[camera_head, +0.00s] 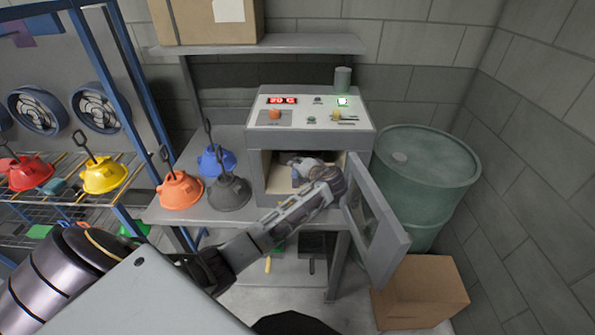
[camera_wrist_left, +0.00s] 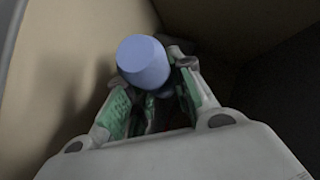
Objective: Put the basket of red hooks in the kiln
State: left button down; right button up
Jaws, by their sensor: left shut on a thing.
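The kiln (camera_head: 312,140) is a grey box with a lit red display on the work table, and its door (camera_head: 376,220) stands open to the right. My left arm reaches through the opening, and my left gripper (camera_head: 306,166) is inside the chamber. In the left wrist view, its green-padded fingers (camera_wrist_left: 155,98) are closed around a blue-grey cylinder (camera_wrist_left: 143,62), seen nearly end-on. What lies below the cylinder is hidden by the fingers and shadow. I cannot make out any red hooks or a basket. My right gripper is not in view.
Orange (camera_head: 180,190), blue (camera_head: 217,160) and dark grey hoods (camera_head: 229,193) stand on the table left of the kiln. A rack at left holds red (camera_head: 30,174) and yellow hoods (camera_head: 103,176). A green drum (camera_head: 428,160) and cardboard box (camera_head: 425,290) crowd the door's right side.

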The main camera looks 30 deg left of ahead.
pick_arm(q)
jog(key=shift+w+f, duration=0.1)
jog(key=shift+f, duration=0.25)
dwell(0.3)
jog(key=c, duration=1.1)
grip_release()
jog(key=shift+c, duration=0.2)
jog(key=shift+f, duration=0.2)
